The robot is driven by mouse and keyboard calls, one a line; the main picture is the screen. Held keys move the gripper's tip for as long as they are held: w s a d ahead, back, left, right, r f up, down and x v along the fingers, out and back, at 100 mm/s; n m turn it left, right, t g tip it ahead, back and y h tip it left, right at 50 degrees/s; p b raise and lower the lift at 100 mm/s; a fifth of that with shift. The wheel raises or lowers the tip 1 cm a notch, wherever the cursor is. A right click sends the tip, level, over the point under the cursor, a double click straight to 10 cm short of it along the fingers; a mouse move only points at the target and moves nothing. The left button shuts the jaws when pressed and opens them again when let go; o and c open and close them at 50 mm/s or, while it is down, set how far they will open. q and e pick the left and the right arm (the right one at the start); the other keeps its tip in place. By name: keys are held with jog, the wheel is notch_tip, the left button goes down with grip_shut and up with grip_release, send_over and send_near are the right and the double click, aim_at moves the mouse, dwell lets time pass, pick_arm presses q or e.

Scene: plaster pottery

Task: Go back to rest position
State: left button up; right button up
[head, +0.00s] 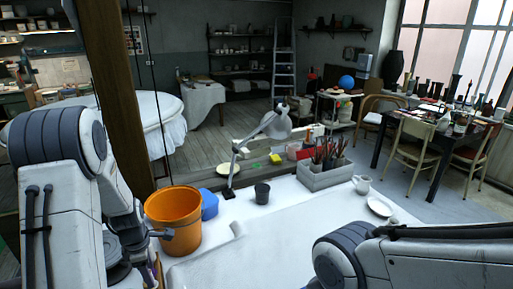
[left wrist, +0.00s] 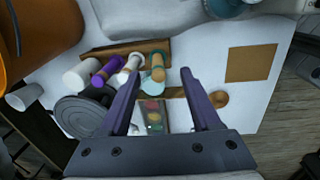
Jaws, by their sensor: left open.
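My left gripper (head: 162,234) shows in the head view low beside the orange bucket, mostly hidden behind my left arm. In the left wrist view my left gripper (left wrist: 160,76) is open, with two dark fingers spread apart. Nothing is visibly held between the fingers. They hang over a cluster of small items on the white table. My right arm crosses the lower right of the head view. Its gripper is outside both views.
The orange bucket (head: 173,218) stands close to my left gripper. Behind it are a blue container (head: 209,205), a dark cup (head: 262,193) and a desk lamp (head: 236,160). A grey tool box (head: 326,178) and small white jug (head: 362,185) stand farther right. The central white tabletop (head: 285,235) is clear.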

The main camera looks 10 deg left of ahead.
pick_arm(q)
jog(key=s+d+r+m, duration=0.2)
jog(key=d+r+m, duration=0.4)
jog(key=d, duration=0.4)
jog(key=s+d+r+m, duration=0.2)
jog(key=d+r+m, duration=0.2)
jog(key=d+m, duration=0.55)
jog(key=s+d+r+m, duration=0.3)
jog(key=s+d+m, duration=0.3)
jog(key=s+m, duration=0.2)
jog(key=s+d+r+m+h, duration=0.1)
jog(key=s+d+r+m, duration=0.1)
jog(key=s+d+m, duration=0.4)
jog(key=s+m, duration=0.1)
jog(key=s, duration=0.1)
jog(key=shift+s+r+m+g, duration=0.35)
jog(key=shift+r+g, duration=0.05)
